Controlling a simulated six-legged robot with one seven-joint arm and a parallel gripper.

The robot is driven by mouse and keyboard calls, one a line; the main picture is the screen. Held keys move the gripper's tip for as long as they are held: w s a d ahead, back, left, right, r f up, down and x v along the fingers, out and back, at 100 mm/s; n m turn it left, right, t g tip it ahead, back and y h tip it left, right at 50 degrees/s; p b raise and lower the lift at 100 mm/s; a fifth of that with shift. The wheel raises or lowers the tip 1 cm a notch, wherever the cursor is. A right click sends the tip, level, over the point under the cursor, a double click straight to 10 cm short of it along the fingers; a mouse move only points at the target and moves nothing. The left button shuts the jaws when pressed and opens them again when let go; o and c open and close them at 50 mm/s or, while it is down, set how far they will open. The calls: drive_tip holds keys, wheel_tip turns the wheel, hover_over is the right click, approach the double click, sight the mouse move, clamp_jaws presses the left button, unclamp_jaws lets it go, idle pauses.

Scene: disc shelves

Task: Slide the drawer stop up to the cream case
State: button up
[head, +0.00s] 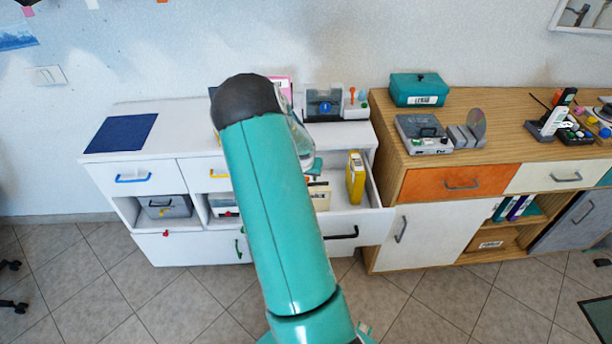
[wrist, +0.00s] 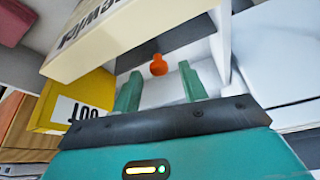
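The open white drawer (head: 368,223) holds a cream case (head: 320,198), partly hidden by my arm in the head view. In the wrist view the cream case (wrist: 140,32) shows dark lettering and fills the upper left. An orange knob (wrist: 158,65), seemingly the drawer stop's, stands over a pale surface in the wrist view; the stop's body is hard to make out. My gripper (wrist: 160,70) is open, its teal fingers apart on either side of the knob in the picture, with no visible contact. In the head view my arm hides most of the gripper.
A yellow case (head: 355,178) stands in the drawer right of the cream case; it also shows in the wrist view (wrist: 78,98). The drawer's walls are close around. A grey machine (head: 324,104) stands on the white cabinet top. A wooden cabinet (head: 385,180) adjoins on the right.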

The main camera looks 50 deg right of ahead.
drive_tip(key=v, duration=1.3)
drive_tip(key=shift+r, duration=0.4)
drive_tip(key=shift+s, duration=0.1)
drive_tip(key=shift+c, duration=0.4)
